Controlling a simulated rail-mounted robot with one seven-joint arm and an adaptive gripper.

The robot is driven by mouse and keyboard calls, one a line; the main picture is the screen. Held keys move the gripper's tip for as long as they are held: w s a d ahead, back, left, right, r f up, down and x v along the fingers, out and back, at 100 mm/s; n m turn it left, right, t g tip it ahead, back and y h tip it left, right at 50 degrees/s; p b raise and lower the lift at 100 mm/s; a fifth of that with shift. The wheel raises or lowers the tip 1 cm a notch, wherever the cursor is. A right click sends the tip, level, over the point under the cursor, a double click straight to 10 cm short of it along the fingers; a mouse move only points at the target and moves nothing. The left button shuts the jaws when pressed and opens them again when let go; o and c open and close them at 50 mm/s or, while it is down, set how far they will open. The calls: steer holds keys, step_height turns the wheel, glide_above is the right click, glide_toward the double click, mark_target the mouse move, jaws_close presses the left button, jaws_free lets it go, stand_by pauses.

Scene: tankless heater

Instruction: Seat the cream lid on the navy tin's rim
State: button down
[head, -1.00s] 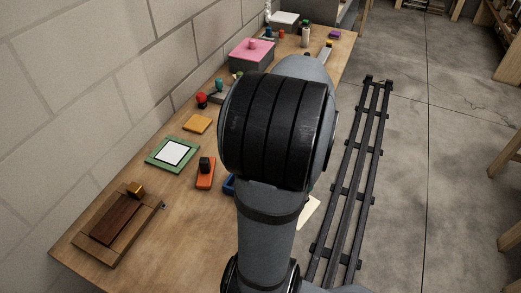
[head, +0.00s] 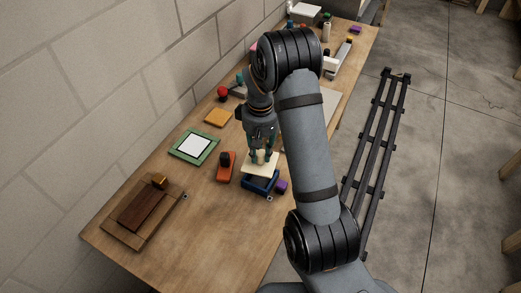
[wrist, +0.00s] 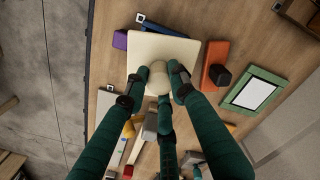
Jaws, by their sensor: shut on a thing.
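My gripper (head: 262,158) is shut on the knob (wrist: 158,74) of the cream lid (wrist: 160,48); its dark green fingers close around the knob in the wrist view. The square lid also shows below the fingers in the head view (head: 259,168). The navy tin (head: 259,187) stands on the bench, its near side and part of its opening visible. The lid overlaps the tin's far part and looks offset from it. In the wrist view, a navy edge (wrist: 182,24) shows past the lid's top edge. The exact gap between lid and rim cannot be told.
A purple block (head: 282,187) stands close beside the tin. An orange block with a dark knob (head: 226,168) is to its left, and a green-framed board (head: 195,146) lies farther left. A wooden tray (head: 137,214) is at front left. Bare bench lies in front.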

mark_target(261, 164)
steer(key=shift+f+b, duration=0.1)
steer(key=shift+b, duration=0.2)
step_height(261, 164, down, 6)
steer(key=b, duration=0.5)
steer(key=shift+f+b, duration=0.45)
steer(key=shift+b, duration=0.2)
stand_by(0.5)
steer(key=c, duration=1.4)
jaws_free()
steer(key=shift+o, duration=0.2)
steer(key=shift+r, duration=0.15)
step_height(261, 164, up, 12)
steer(key=shift+f, duration=0.1)
